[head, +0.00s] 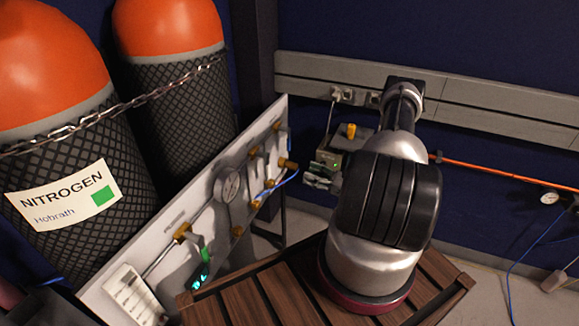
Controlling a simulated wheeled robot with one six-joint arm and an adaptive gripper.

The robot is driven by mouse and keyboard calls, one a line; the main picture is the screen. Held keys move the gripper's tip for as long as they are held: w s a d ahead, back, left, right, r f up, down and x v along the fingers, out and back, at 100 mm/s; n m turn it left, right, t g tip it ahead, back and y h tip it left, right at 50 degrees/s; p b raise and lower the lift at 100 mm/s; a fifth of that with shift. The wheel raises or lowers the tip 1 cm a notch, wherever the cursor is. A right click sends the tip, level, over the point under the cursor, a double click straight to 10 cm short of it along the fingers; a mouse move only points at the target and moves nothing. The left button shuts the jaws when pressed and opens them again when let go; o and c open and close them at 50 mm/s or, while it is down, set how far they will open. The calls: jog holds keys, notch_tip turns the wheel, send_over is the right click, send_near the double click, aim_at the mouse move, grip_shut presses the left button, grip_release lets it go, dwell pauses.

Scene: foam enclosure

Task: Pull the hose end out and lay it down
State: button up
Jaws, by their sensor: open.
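A blue hose (278,187) curves along the right part of the pale gas panel (152,256), close to its brass fittings (287,164). Another thin blue hose (512,275) hangs at the right wall and runs down to the floor. I cannot tell which hose end the task names; no free end shows clearly. My arm rises from the slatted wooden top in the middle and bends away at its upper joint.
Two orange-topped gas cylinders (180,90) stand chained at the left. An orange pipe (505,172) and a gauge (549,198) are at the right wall. Open floor shows at the right.

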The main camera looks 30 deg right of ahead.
aim_at(289, 164)
jog(key=shift+w+a+r, duration=0.1)
jog(key=shift+w+a, duration=0.1)
jog(key=shift+w, duration=0.1)
jog(key=shift+x, duration=4.55)
grip_shut()
jog(key=o, duration=0.5)
grip_release()
jog(key=v, duration=1.2)
jog(key=shift+d, duration=0.1)
